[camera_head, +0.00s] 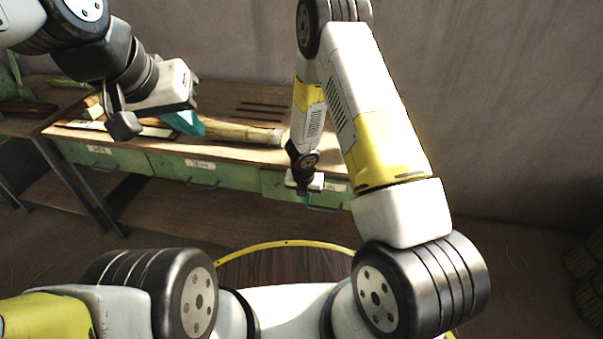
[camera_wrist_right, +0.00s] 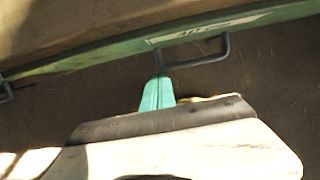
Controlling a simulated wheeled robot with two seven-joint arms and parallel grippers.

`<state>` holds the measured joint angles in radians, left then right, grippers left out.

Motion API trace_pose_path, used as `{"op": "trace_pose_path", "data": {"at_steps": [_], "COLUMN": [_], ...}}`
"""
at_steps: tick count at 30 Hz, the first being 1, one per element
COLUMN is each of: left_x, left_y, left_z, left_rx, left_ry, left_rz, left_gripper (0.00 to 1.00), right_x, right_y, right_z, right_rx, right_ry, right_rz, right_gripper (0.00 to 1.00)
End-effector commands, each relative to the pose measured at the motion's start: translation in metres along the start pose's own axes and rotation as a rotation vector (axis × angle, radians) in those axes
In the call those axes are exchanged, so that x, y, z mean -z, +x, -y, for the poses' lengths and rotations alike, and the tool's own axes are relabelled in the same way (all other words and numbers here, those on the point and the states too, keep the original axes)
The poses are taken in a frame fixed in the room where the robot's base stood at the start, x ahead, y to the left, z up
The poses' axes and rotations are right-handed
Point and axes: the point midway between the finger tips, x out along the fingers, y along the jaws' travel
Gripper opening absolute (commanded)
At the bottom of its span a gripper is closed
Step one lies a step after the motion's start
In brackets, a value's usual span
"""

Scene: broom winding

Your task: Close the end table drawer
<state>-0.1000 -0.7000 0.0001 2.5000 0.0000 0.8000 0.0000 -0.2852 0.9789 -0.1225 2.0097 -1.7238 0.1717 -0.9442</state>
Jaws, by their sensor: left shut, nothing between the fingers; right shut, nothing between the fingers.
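The end table is a long wooden workbench (camera_head: 230,150) with green drawers along its front. The left drawer (camera_head: 95,157), middle drawer (camera_head: 215,172) and right drawer (camera_head: 275,186) each carry a pale label. I cannot tell clearly which drawer stands out. My right gripper (camera_head: 308,199) is shut and empty in front of the right drawer. In the right wrist view its teal fingertips (camera_wrist_right: 157,94) are just below a dark drawer handle (camera_wrist_right: 195,62) on the green front; contact is unclear. My left gripper (camera_head: 186,122) is shut and empty above the tabletop.
A bundle of straw-coloured stalks (camera_head: 245,132) lies on the tabletop. Another bench (camera_head: 25,120) stands at the left, and a plain wall is behind. Dark bundles (camera_head: 585,270) stand at the far right. The floor in front of the drawers is partly hidden by my arms.

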Motion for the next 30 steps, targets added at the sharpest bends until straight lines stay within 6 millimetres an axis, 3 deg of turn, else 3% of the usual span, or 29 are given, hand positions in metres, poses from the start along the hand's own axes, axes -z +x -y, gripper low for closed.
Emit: {"op": "trace_pose_path", "data": {"at_steps": [13, 30], "left_x": [0.000, 0.000], "left_y": [0.000, 0.000], "left_z": [0.000, 0.000], "left_rx": [0.000, 0.000], "left_ry": [0.000, 0.000], "left_rz": [0.000, 0.000], "left_gripper": [0.00, 0.00], "right_x": [-0.032, -0.035], "right_y": [0.007, 0.007], "right_z": [0.000, 0.000], "right_rx": [-0.002, -0.001], "right_ry": [0.003, 0.000], "right_rz": [0.002, 0.001], "right_gripper": [0.00, 0.00]}}
